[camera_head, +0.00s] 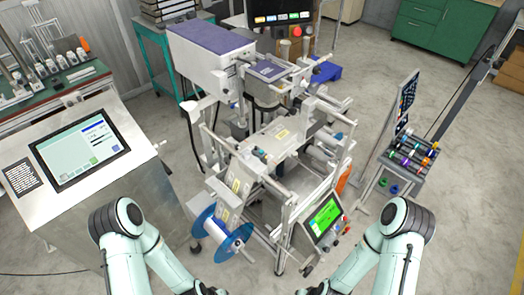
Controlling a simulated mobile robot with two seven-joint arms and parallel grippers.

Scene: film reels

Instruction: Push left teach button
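A film reel machine (275,140) stands in the middle, white and metal with rollers. A small green-screen panel (323,217) is on its lower right, with several small coloured knobs or buttons (342,231) along its right edge. A small blue part (259,154) sits on the middle frame. I cannot tell which part is the left teach button; no label is readable.
A blue-flanged reel (208,222) sticks out at the machine's lower left. A large touchscreen console (80,152) stands at left. A small rack of coloured items (412,152) stands at right. Green cabinets (443,28) stand at the back. Grey floor is open at right.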

